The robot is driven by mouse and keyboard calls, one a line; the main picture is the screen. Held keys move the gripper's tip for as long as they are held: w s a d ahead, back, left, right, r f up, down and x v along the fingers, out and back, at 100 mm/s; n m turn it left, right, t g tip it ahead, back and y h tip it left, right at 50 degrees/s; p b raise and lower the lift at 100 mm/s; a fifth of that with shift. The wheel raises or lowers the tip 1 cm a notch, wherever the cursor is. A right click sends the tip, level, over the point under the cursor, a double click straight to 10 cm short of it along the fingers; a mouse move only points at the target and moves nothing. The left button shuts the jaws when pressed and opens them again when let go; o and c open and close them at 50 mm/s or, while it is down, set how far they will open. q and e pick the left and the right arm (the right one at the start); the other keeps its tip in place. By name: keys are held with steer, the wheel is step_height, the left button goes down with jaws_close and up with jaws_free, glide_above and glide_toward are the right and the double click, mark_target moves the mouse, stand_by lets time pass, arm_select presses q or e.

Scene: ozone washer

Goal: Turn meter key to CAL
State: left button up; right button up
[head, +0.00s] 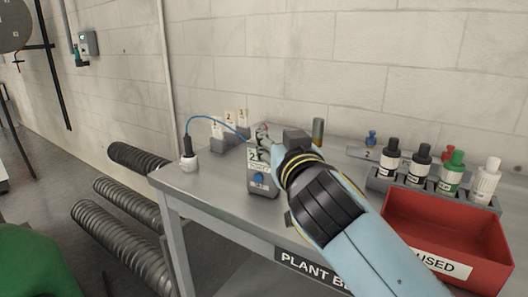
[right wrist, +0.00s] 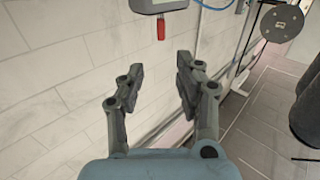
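A grey meter-like box (head: 263,185) with a blue round button and a white label marked 2 stands on the metal bench. No key shows clearly on it, and my right gripper hides part of its upper right. My right gripper (head: 264,138) reaches in from the lower right, at the top of the box. In the right wrist view its two fingers (right wrist: 160,70) are apart with nothing between them. Beyond the fingertips, at the top of that view, is a pale device (right wrist: 158,5) with a red handle-like piece (right wrist: 161,28) hanging below it. My left gripper is not in view.
A bottle rack (head: 425,192) and a red bin (head: 443,232) fill the right. The bench's front left (head: 205,195) is clear.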

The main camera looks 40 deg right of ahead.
steer(key=x, duration=0.3)
steer(key=f+x, duration=0.1)
steer(key=x, duration=0.6)
steer(key=shift+w+a+f+p, duration=0.1)
steer(key=shift+f+p, duration=0.05)
steer(key=shift+p, duration=0.2)
steer(key=shift+w, duration=0.2)
steer(key=c, duration=0.4)
jaws_close()
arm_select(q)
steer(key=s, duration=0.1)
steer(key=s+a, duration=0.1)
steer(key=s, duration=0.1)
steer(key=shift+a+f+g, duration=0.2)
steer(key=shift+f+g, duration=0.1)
